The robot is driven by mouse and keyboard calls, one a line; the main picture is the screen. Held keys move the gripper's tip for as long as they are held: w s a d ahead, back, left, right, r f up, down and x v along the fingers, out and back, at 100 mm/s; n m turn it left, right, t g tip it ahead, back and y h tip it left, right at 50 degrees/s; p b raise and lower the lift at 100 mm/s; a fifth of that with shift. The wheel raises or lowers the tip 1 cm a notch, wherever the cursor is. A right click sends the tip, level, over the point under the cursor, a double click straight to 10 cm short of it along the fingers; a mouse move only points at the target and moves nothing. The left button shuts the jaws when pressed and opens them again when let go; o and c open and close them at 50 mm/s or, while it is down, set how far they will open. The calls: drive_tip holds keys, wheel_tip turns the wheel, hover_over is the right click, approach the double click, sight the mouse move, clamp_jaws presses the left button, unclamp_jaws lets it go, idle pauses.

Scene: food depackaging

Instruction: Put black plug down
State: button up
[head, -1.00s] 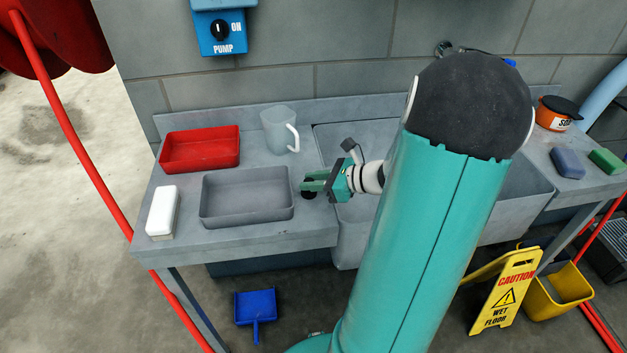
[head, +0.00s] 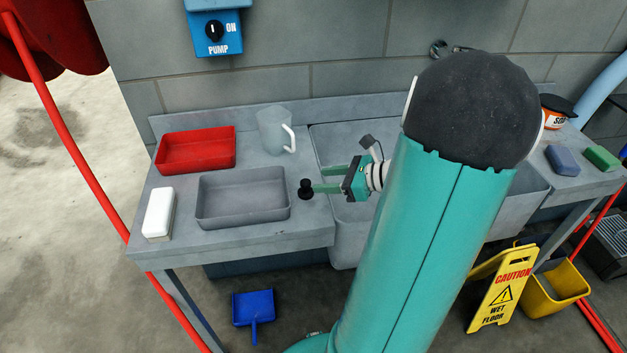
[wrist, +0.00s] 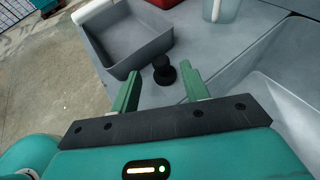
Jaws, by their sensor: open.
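The black plug (head: 305,189) stands on the grey counter, just right of the grey tray and left of the sink basin. It also shows in the wrist view (wrist: 164,70), upright with its knob on top, ahead of my fingertips. My gripper (head: 318,181) is open, its green fingers pointing left toward the plug. The plug appears apart from both fingers there.
The grey tray (head: 243,222) lies left of the plug. A red tray (head: 195,168), a clear jug (head: 270,130) and a white block (head: 158,213) share the counter. The sink basin (head: 345,228) is to the right. A pump switch (head: 216,32) is on the wall.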

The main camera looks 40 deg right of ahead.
drive_tip(key=v, duration=0.7)
drive_tip(key=w+a+r+n+g, duration=0.15)
drive_tip(key=a+n+g, duration=0.25)
drive_tip(key=a+n, duration=0.4)
drive_tip(key=w+a+r+n+g, duration=0.15)
drive_tip(key=a+n+g, duration=0.3)
drive_tip(key=a, duration=0.65)
drive_tip(key=s+a+r+n+t+h, duration=0.1)
drive_tip(key=a+r+n+h, duration=0.2)
drive_tip(key=a+n, duration=0.3)
drive_tip(key=s+a+r+n+t+h, duration=0.1)
drive_tip(key=s+a+r+n+h, duration=0.1)
drive_tip(key=a+n, duration=0.5)
drive_tip(key=n, duration=0.5)
drive_tip(key=shift+r+h, duration=0.35)
drive_tip(key=shift+h, duration=0.05)
drive_tip(key=shift+a+n, duration=0.1)
drive_tip(key=shift+n, duration=0.15)
drive_tip(key=shift+c, duration=1.1)
